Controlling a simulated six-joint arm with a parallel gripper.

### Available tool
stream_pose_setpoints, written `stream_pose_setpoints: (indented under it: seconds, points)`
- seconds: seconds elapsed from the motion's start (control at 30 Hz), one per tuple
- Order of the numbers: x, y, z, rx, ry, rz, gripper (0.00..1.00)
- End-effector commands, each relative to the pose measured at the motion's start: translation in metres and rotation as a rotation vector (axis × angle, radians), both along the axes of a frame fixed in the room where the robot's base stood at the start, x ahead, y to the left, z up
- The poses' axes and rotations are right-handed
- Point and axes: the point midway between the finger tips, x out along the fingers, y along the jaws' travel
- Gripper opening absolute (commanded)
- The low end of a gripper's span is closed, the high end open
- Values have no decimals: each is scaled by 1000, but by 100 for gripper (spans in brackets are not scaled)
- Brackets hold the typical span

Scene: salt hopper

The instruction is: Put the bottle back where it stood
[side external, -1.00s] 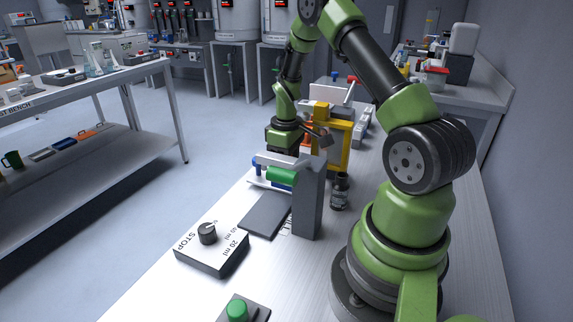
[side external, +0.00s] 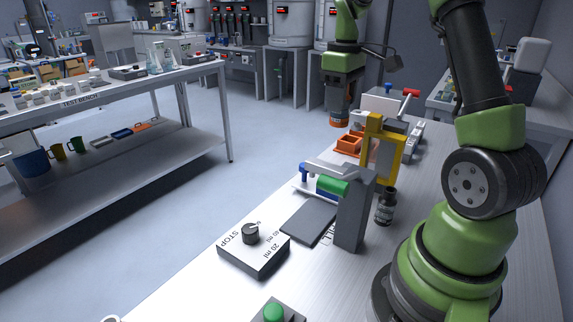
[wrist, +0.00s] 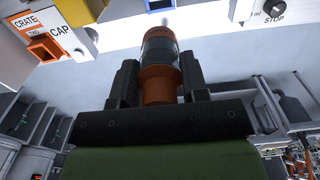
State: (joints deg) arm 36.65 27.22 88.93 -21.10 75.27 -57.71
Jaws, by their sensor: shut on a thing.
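My gripper (side external: 340,98) is shut on a dark bottle with orange parts (side external: 340,117), held above the far left part of the bench. In the wrist view the bottle (wrist: 160,52) sits between my two dark fingers (wrist: 157,84), an orange part close to the palm and the dark body beyond. A second small dark bottle with a pale label (side external: 386,207) stands on the bench, right of a grey post (side external: 352,212). An empty-looking orange holder (side external: 349,145) lies on the bench below and beside my gripper. The held bottle's original spot cannot be told.
A yellow frame (side external: 381,148) stands just right of the orange holder. A green roller (side external: 332,186) sits by the grey post. A dark plate (side external: 308,222), a white dial box (side external: 253,252) and a green button (side external: 273,312) are nearer. Bare bench lies at front right.

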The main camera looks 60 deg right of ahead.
Motion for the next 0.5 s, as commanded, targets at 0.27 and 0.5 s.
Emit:
stream_pose_setpoints:
  seconds: [0.27, 0.5]
  points:
    - [24, 39, -11, 2, 4, 193, 13]
    - [58, 149, -43, 2, 9, 690, 13]
